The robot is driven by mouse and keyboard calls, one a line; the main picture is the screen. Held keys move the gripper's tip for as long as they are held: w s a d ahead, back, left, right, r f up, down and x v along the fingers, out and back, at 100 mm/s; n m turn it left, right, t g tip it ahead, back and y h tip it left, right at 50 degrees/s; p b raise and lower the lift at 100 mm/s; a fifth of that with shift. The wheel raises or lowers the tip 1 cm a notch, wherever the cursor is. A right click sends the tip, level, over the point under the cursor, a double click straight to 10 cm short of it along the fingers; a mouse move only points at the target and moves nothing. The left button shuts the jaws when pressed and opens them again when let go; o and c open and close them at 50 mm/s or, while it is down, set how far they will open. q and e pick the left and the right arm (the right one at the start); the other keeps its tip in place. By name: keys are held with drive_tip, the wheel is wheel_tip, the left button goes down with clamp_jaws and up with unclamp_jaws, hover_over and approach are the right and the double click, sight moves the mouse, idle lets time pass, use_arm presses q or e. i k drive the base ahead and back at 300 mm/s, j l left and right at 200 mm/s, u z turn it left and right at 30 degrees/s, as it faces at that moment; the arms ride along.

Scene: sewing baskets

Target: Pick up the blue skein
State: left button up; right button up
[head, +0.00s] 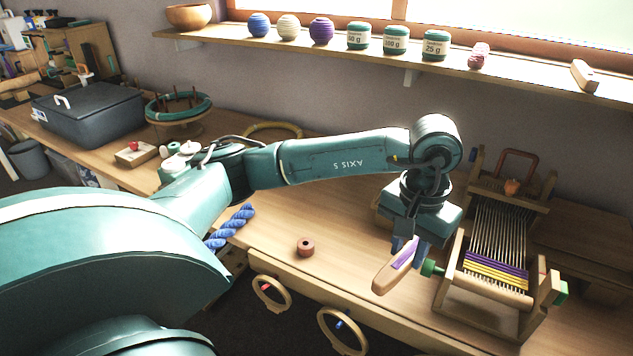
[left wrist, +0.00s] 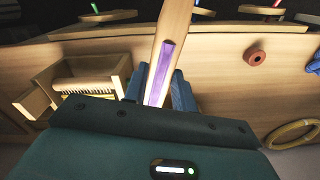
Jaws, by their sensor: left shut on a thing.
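The blue skein (head: 229,228), a twisted blue hank, lies on the table in the head view, partly hidden behind my own arm. A bit of it shows at the right edge of the left wrist view (left wrist: 315,63). My left gripper (head: 408,247) is well to the right of the skein, beside the loom. It is shut on a wooden shuttle (head: 384,276) with purple thread and holds it near the table's front edge. The shuttle also stands between the blue fingers in the left wrist view (left wrist: 169,40). My right gripper is not in view.
A small loom (head: 497,250) with purple and yellow weaving stands right of the gripper. A reddish-brown ring (head: 305,247) lies between skein and gripper. Hoops (head: 341,332) hang at the table front. A shelf (head: 390,60) with yarn balls and jars runs along the wall.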

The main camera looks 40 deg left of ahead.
sight(228, 228)
drive_tip(key=j+z, duration=0.1)
drive_tip(key=j, duration=0.25)
drive_tip(key=k+j, duration=0.15)
drive_tip(key=j, duration=0.25)
drive_tip(key=k+j+z, duration=0.15)
drive_tip(key=j, duration=0.2)
drive_tip(key=j+z, duration=0.1)
drive_tip(key=j, duration=0.25)
drive_tip(key=k+j+z, duration=0.1)
drive_tip(key=j, duration=0.25)
drive_tip(key=i+j+z, duration=0.1)
drive_tip(key=i+j, duration=0.2)
drive_tip(key=j, duration=0.1)
